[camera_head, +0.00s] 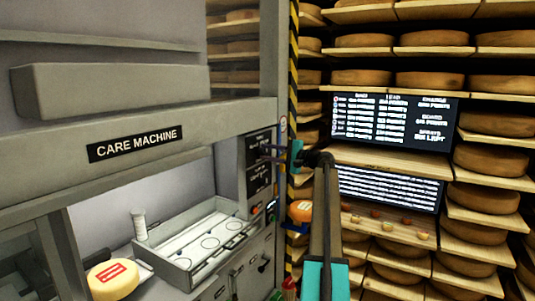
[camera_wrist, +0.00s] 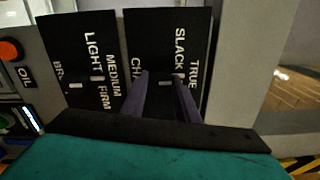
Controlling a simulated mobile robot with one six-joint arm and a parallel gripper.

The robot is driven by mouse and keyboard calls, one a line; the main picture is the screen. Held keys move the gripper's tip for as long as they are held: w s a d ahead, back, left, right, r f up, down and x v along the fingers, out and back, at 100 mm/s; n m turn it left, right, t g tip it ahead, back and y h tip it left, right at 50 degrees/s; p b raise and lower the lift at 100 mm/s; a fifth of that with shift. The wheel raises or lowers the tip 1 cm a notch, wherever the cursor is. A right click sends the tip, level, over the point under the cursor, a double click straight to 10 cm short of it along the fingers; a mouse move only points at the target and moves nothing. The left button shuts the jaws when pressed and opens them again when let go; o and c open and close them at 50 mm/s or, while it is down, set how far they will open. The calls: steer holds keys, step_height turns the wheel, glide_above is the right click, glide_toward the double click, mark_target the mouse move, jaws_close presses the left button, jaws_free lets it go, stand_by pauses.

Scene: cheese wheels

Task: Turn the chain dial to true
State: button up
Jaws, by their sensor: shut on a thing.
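The black chain panel (camera_wrist: 150,35) carries the words SLACK and TRUE, with its name partly covered by a finger. It shows in the wrist view, turned on its side. My gripper (camera_wrist: 165,88) reaches onto this panel, with its two dark fingers on either side of the small chain dial (camera_wrist: 165,83). It is shut on the dial, whose body is mostly hidden; a pale mark shows between the fingers. I cannot tell which word the dial points to. In the head view, my gripper (camera_head: 268,153) is at the dark panels on the machine's right post.
A brush panel (camera_wrist: 90,30) with LIGHT, MEDIUM and FIRM lies beside the chain panel. The care machine (camera_head: 135,143) holds a tray (camera_head: 165,268) and a labelled cheese (camera_head: 112,280). Cheese shelves (camera_head: 435,50) and screens (camera_head: 390,120) stand right.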

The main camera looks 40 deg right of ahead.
stand_by(0.5)
steer(key=o, duration=1)
steer(key=shift+s, duration=0.15)
steer(key=b+v, duration=0.4)
steer(key=v, duration=0.9)
steer(key=shift+s+f, duration=0.1)
steer(key=shift+s, duration=0.25)
steer(key=shift+d, duration=0.1)
